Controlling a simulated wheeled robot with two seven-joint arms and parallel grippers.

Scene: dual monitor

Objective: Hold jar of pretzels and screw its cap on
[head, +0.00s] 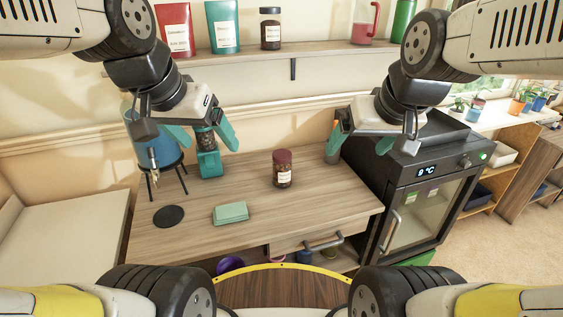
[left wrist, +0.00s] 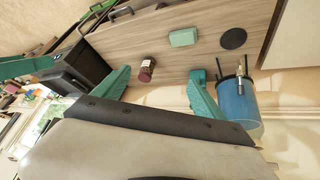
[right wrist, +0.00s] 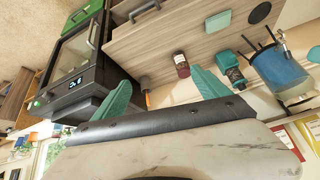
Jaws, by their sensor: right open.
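A small jar (head: 283,170) with a dark red cap stands upright on the wooden table, with a pale label and dark contents. The cap sits on its top; I cannot tell how tightly. It also shows in the left wrist view (left wrist: 147,70) and right wrist view (right wrist: 181,65). My left gripper (head: 210,147) is open and empty, above the back left of the table, left of the jar. My right gripper (head: 359,152) is open and empty, right of the jar near the black appliance. Both are apart from the jar.
A teal grinder-like device (head: 209,165) and a blue container on a stand (head: 160,150) are at the back left. A green block (head: 230,212) and black disc (head: 168,216) lie in front. A black glass-door appliance (head: 425,190) stands right. The shelf (head: 270,48) holds canisters and another jar.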

